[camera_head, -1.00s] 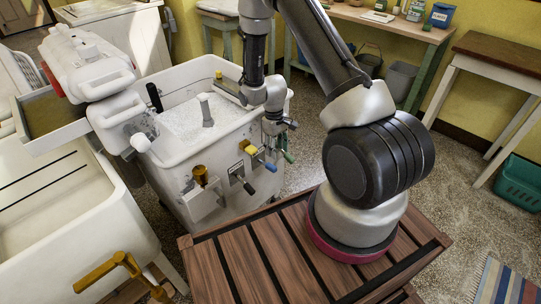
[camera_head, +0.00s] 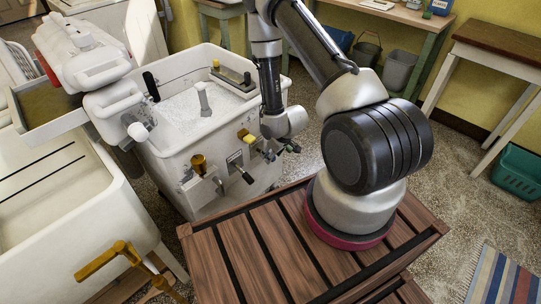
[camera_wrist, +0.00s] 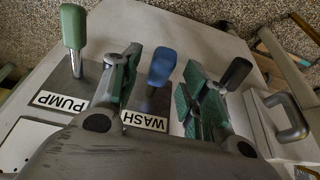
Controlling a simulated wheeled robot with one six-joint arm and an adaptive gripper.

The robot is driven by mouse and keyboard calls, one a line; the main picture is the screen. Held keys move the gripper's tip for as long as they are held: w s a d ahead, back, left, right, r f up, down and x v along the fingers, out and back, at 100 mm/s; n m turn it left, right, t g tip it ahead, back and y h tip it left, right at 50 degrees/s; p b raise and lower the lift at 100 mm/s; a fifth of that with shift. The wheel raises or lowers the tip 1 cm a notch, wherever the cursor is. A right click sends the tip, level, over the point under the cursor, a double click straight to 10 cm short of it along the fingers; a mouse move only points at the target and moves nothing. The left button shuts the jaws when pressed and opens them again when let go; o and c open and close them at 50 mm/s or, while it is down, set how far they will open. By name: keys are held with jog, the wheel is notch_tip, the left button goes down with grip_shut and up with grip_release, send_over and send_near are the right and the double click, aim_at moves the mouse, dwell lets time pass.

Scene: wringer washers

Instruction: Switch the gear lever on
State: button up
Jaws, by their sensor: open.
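The wrist view shows a row of levers on the washer's panel (camera_wrist: 185,28). A green-handled lever (camera_wrist: 73,27) stands by a PUMP label (camera_wrist: 62,102). A blue-handled lever (camera_wrist: 161,66) stands by a WASH label (camera_wrist: 144,121). A black-handled lever (camera_wrist: 235,74) is to the right. No label naming a gear lever is readable. My gripper (camera_wrist: 160,72) is open, its green-padded fingers on either side of the blue handle, with gaps showing on both sides. I cannot tell whether it is at the handle's depth. In the head view, my arm's wrist hides part of the panel.
The white washer tub (camera_head: 175,165) holds suds. A brass-coloured handle (camera_head: 198,165), a black handle (camera_head: 245,177) and a yellow block (camera_head: 245,136) stick out from its side. A second white tub (camera_head: 50,190) stands left.

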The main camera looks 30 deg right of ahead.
jog(key=shift+x, duration=0.9)
grip_shut()
